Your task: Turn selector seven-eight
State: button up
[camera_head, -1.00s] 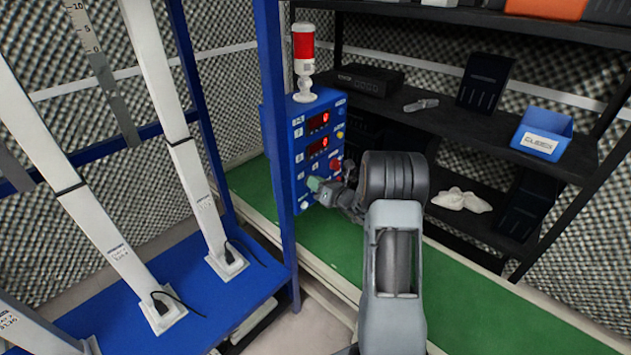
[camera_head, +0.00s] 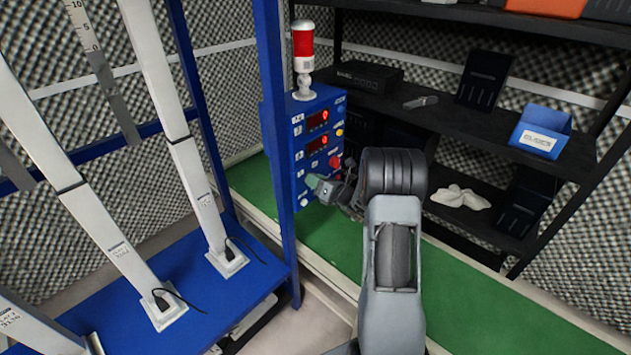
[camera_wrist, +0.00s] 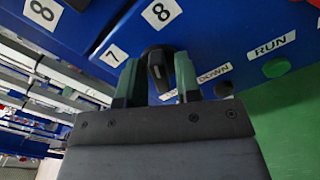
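The black selector knob (camera_wrist: 157,66) sits on the blue control panel beside the labels 7 and 8 in the wrist view. My gripper (camera_wrist: 157,78) has its two green-tipped fingers apart, one on each side of the knob. I see no clear contact between the fingers and the knob's grip. In the head view my gripper (camera_head: 316,183) is at the lower part of the blue control box (camera_head: 298,150), and it hides the selector there.
A green button (camera_wrist: 277,67) labelled RUN and another labelled DOWN (camera_wrist: 223,89) are right of the knob. A red-and-white signal light (camera_head: 303,55) stands on the box. A blue post (camera_head: 277,150) is close on the left. Dark shelves (camera_head: 450,115) stand behind.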

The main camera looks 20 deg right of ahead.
jog(key=shift+o, duration=0.7)
jog(key=v, duration=1.3)
jog(key=shift+s, duration=0.4)
jog(key=shift+d, duration=0.1)
